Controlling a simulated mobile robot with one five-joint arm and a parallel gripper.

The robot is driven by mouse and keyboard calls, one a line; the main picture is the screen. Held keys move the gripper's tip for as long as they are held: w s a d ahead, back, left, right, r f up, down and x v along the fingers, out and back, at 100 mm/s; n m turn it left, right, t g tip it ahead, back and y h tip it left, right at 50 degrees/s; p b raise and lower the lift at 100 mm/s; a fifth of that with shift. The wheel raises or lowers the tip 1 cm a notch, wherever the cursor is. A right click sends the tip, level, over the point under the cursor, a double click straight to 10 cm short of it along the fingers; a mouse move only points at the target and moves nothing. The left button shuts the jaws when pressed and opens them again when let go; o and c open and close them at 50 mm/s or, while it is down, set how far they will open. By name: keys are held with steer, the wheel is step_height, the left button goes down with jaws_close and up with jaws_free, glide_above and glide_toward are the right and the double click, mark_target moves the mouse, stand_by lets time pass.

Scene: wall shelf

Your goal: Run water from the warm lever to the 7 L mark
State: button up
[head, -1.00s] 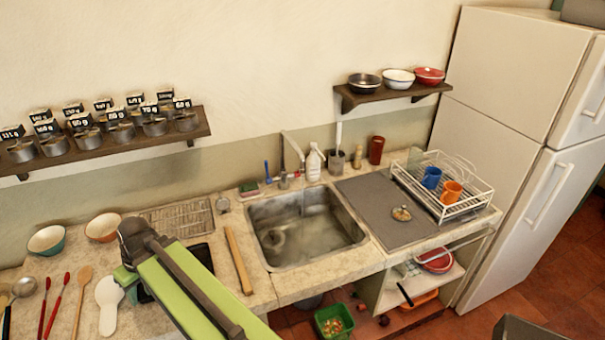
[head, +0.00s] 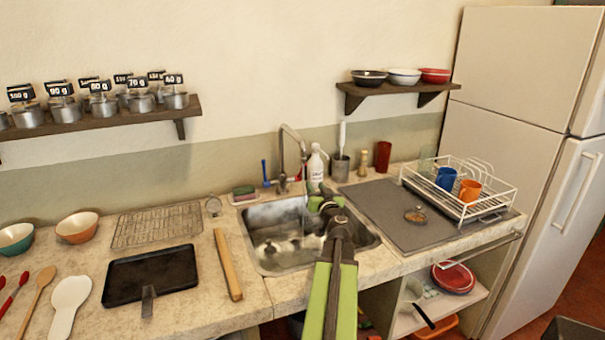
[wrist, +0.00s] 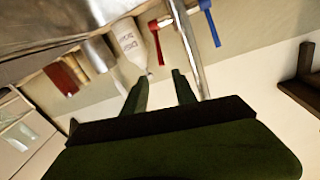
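The tap (head: 284,160) stands behind the sink (head: 258,262). Its blue lever (head: 266,174) is on the left and its red lever (head: 298,178) on the right, mostly hidden in the head view. The wrist view shows the red lever (wrist: 156,38), the blue lever (wrist: 209,22) and the spout (wrist: 187,45) close by. My gripper (head: 325,194) is over the sink's back part, in front of the red lever. In the wrist view my gripper (wrist: 160,78) is open, with nothing between its fingers. Pale patches show in the sink; I cannot read any litre mark.
A white bottle (head: 315,168) and a utensil cup (head: 340,168) stand right of the tap. A sponge (head: 244,191) lies on the left. A grey mat (head: 385,205) and a dish rack (head: 475,210) are right of the sink. A wooden bar (head: 228,265) lies left.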

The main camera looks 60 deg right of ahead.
mark_target(303, 168)
steer(key=x, duration=1.7)
steer(key=shift+w+a+f, duration=0.1)
steer(key=shift+w+a, duration=0.05)
steer(key=shift+c, duration=0.4)
jaws_close()
